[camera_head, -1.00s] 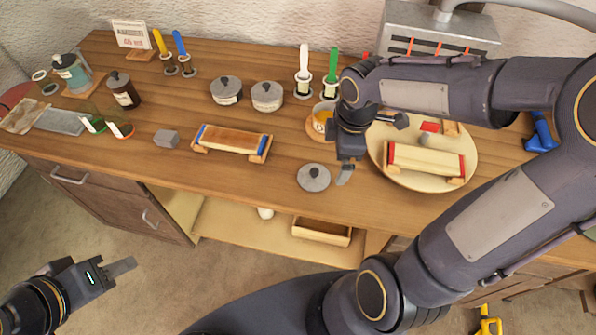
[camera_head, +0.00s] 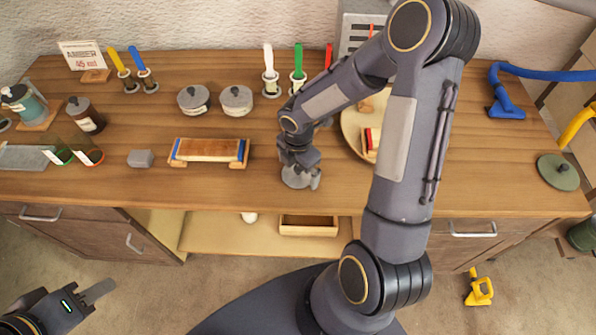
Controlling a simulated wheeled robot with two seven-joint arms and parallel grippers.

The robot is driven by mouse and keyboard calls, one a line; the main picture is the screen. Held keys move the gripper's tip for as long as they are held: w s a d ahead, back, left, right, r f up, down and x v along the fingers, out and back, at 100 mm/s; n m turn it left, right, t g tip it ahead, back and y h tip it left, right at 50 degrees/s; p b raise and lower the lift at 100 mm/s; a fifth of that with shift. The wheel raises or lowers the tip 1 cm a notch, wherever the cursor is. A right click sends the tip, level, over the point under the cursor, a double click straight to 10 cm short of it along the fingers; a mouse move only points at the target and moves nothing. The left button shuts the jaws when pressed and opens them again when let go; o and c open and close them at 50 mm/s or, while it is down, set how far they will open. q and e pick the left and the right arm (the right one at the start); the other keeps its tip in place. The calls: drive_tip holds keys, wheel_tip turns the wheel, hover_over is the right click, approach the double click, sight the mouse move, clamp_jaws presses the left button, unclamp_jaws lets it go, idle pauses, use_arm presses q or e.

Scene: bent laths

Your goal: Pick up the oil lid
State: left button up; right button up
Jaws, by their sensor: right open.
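A round grey lid (camera_head: 292,180) lies flat near the front edge of the wooden bench, partly hidden by my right gripper (camera_head: 304,176). My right gripper points down over the lid, its jaws open; one finger shows at the lid's right side. I cannot tell whether it touches the lid. No label on the lid shows. My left gripper (camera_head: 94,292) is in front of the bench at the lower left, clear of everything; its jaw gap does not show clearly.
A wooden block with blue ends (camera_head: 208,151) lies left of the lid. Two grey lidded pots (camera_head: 236,101) stand behind. A round board (camera_head: 352,130) is partly hidden behind my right arm. A green lid (camera_head: 558,172) lies at far right. An open drawer (camera_head: 308,225) is below.

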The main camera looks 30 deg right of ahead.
drive_tip(key=shift+f, duration=0.1)
drive_tip(key=c, duration=0.9)
